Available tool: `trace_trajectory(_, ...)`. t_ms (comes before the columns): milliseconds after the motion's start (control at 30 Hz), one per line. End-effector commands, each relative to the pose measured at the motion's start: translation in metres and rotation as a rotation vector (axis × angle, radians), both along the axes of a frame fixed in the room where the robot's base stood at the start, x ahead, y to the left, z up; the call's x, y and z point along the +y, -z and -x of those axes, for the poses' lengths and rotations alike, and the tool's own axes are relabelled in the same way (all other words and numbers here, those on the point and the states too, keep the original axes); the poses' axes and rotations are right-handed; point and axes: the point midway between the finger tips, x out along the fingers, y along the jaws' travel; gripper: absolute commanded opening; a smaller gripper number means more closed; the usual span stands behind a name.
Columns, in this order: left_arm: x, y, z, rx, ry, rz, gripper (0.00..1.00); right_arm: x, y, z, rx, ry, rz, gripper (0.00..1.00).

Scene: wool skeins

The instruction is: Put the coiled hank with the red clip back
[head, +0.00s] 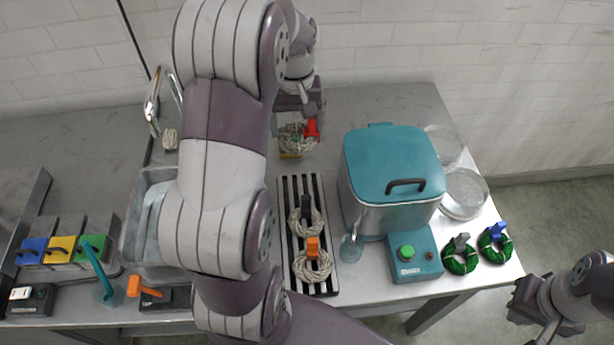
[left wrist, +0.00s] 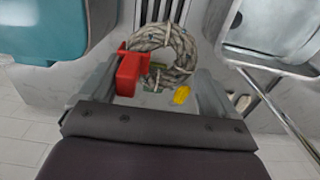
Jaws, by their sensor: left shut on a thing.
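The coiled hank with the red clip (head: 297,139) is a pale grey-beige ring at the back of the table. Its red clip (head: 312,128) sits at the upper right of the ring. My left gripper (head: 301,112) is shut on this hank. In the left wrist view the hank (left wrist: 172,52) hangs between the fingers, with the red clip (left wrist: 130,72) at the left finger. Two similar beige hanks, one with a black clip (head: 306,208) and one with an orange clip (head: 312,247), lie on the black slatted rack (head: 286,193). My right gripper (head: 528,303) is at the lower right, its fingers unclear.
A teal-lidded pot (head: 393,165) stands right of the rack, with a green-button box (head: 412,255) in front. Two green hanks (head: 461,262) lie further right. A sink (head: 150,190) is left, partly behind my arm. A green-yellow item (head: 290,155) shows beneath the held hank. The rack's far part looks bare.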

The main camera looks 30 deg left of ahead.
Motion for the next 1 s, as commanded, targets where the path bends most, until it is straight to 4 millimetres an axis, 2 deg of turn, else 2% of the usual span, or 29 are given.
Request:
trace_trajectory(33,0.000,0.013,0.001,0.003,0.000,0.001,0.61,0.000,0.012,0.001,0.002,0.000,0.000,0.00)
trace_trajectory(200,0.000,0.029,0.000,0.002,0.000,0.001,0.61,0.000,0.027,0.001,0.003,0.000,0.000,0.00)
trace_trajectory(433,0.000,0.063,0.001,0.003,0.000,0.001,0.61,0.000,0.049,0.001,0.003,0.000,0.000,0.00)
trace_trajectory(567,0.000,0.075,0.001,0.004,0.000,0.002,0.61,0.000,0.053,0.001,0.003,0.000,0.000,0.00)
trace_trajectory(1000,-0.001,0.159,0.002,0.007,0.000,0.003,0.61,0.000,0.054,0.001,0.002,0.000,0.000,0.00)
